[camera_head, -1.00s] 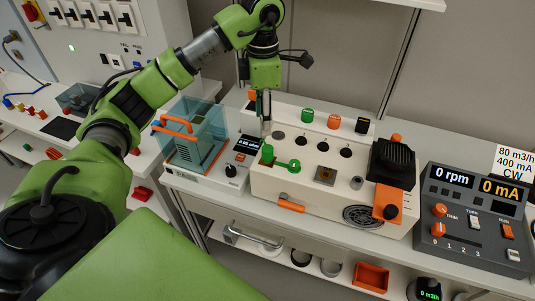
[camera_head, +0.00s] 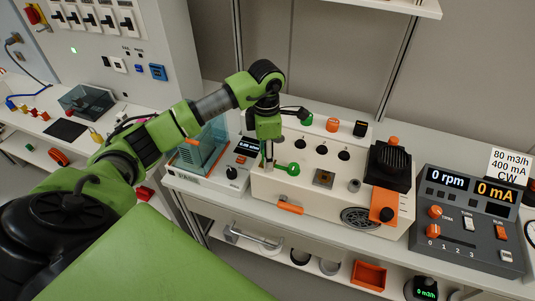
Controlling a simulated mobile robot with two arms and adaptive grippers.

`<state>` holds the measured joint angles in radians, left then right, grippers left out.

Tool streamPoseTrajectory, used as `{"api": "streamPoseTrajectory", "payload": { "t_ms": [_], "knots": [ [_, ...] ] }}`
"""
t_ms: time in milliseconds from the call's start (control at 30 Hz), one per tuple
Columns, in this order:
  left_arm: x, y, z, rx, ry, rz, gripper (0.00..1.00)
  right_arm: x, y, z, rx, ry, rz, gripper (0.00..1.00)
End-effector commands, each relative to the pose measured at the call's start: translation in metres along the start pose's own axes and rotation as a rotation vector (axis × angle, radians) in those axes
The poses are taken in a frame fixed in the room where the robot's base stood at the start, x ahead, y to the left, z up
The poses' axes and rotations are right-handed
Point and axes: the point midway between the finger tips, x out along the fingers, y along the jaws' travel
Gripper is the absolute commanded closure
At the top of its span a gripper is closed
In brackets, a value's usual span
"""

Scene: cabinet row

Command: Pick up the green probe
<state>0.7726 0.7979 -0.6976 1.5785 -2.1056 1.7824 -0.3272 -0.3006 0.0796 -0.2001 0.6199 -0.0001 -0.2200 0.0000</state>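A green-topped piece (camera_head: 307,119) stands in the back strip of the white instrument box, beside an orange and a black one. A second green piece, with a round end (camera_head: 293,169) and a thin stem, lies on the box's top at the front left. Which one is the green probe I cannot tell for sure. My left gripper (camera_head: 268,162) points down at the left end of that stem. Its fingers hide the green knob there. They look close together, but whether they grip it is not clear. My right gripper is not in view.
The white instrument box (camera_head: 330,205) carries a black block (camera_head: 391,164) at its right. A clear teal enclosure (camera_head: 205,150) stands left, partly behind my arm. A dark control panel (camera_head: 470,220) is at right. An orange tray (camera_head: 369,275) sits on the lower shelf.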

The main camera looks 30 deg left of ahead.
Motion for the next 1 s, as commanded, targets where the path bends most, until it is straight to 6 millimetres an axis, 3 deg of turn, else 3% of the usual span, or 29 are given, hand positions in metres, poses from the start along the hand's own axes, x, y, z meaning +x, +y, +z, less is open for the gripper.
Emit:
{"api": "streamPoseTrajectory", "payload": {
  "t_ms": [233, 400, 800, 1000],
  "knots": [
    [0.002, 0.000, 0.000, 0.000, -0.001, 0.001, 0.61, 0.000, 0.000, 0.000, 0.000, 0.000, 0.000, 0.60],
    [0.001, 0.000, 0.000, 0.000, -0.001, 0.000, 1.00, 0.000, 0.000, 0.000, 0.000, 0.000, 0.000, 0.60],
    [-0.001, 0.001, 0.001, 0.000, -0.002, 0.002, 1.00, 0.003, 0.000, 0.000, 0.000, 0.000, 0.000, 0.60],
    [-0.019, 0.002, 0.001, 0.000, -0.004, 0.006, 1.00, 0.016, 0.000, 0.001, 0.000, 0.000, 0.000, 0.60]
  ]
}}
